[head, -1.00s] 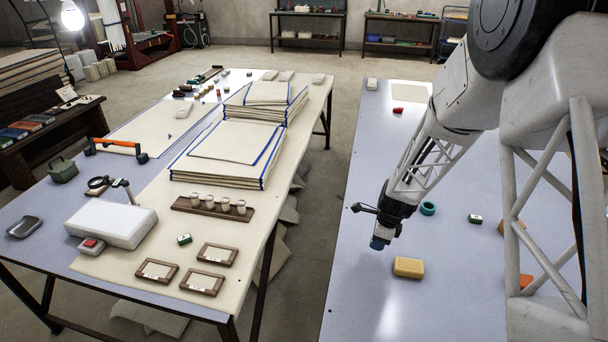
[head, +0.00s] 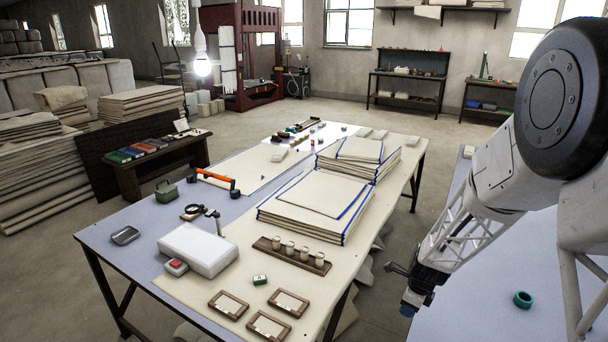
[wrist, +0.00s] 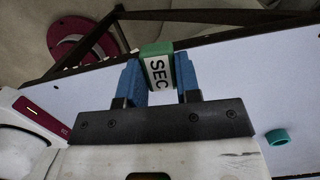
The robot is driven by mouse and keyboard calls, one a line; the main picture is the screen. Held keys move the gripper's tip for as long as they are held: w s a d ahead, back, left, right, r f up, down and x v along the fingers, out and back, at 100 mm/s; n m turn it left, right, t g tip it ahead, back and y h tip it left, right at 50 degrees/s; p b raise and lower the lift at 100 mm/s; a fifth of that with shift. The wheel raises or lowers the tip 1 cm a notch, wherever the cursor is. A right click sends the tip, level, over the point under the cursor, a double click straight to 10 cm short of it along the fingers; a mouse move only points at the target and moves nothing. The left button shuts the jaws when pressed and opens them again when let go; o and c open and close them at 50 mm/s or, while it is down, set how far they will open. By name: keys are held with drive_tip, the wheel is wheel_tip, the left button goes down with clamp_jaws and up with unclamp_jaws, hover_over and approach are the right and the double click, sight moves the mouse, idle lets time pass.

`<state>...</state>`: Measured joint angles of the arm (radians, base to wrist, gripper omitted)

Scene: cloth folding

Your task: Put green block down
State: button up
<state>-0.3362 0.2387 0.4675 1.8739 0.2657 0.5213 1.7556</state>
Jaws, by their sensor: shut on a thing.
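My gripper (head: 407,308) is low at the left edge of the right-hand table (head: 455,310) in the head view. The block sits between the fingertips, near the table's edge in that picture. I cannot make the held block out in the head view. Another small green block (head: 260,280) with a white label lies on the left-hand table's cream cloth (head: 185,289).
The left-hand table holds folded cloth stacks (head: 315,208), a jar rack (head: 292,256), wooden frames (head: 228,305) and a white box (head: 198,250). A gap separates the tables.

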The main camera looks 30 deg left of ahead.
drive_tip(key=s+a, duration=0.2)
drive_tip(key=a, duration=0.6)
drive_tip(key=s+a, duration=0.3)
drive_tip(key=a, duration=0.6)
drive_tip(key=s+a, duration=0.2)
drive_tip(key=a, duration=0.6)
drive_tip(key=shift+s+a, duration=0.15)
drive_tip(key=shift+s, duration=0.2)
drive_tip(key=shift+n, duration=0.3)
drive_tip(key=s+a, duration=0.2)
drive_tip(key=a, duration=0.1)
drive_tip(key=s+a, duration=0.2)
drive_tip(key=a, duration=0.1)
drive_tip(key=s+a, duration=0.2)
drive_tip(key=a, duration=0.1)
drive_tip(key=shift+a+r, duration=0.1)
drive_tip(key=shift+a, duration=0.15)
drive_tip(key=s+a, duration=0.6)
drive_tip(key=a, duration=0.1)
drive_tip(key=s+a, duration=0.3)
drive_tip(key=shift+s+a, duration=0.1)
drive_tip(key=shift+a, duration=0.3)
drive_tip(key=shift+a, duration=0.1)
hover_over(227, 282)
drive_tip(key=shift+f, duration=0.75)
